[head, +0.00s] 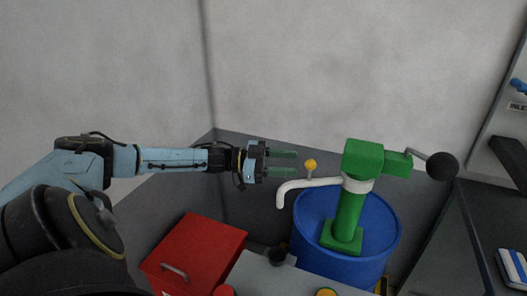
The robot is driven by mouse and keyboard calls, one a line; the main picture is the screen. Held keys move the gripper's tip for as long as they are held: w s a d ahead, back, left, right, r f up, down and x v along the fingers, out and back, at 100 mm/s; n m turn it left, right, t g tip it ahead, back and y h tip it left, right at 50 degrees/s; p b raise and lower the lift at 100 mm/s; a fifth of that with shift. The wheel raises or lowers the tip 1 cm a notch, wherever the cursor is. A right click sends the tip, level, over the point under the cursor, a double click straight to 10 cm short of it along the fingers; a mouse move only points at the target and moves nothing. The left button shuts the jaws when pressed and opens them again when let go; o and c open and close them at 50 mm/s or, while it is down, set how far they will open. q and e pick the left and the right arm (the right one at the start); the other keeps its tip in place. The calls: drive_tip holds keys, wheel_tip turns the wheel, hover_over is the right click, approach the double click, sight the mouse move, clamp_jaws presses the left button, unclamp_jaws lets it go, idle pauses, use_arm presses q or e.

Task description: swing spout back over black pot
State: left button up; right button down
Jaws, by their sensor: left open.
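The white spout (312,184) reaches left from the green pump (350,205) and bends down at its tip. A yellow knob (310,165) on a short stem stands up from the spout. The black pot (278,256) sits low on a grey top, below the spout tip in the picture; I cannot tell whether the tip is directly over it. My left gripper (296,163) is open and empty, its green-tinted fingers pointing right toward the knob, just left of it and apart from it. My right gripper is not in view.
The pump stands on a blue drum (385,245) and has a handle with a black ball (441,166) at right. A red box (200,250) stands at lower left. Red (223,290) and yellow (326,292) round things show at the bottom edge. A dark counter is at right.

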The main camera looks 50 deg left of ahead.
use_arm(q)
drive_tip(key=v, duration=0.7)
idle(0.4)
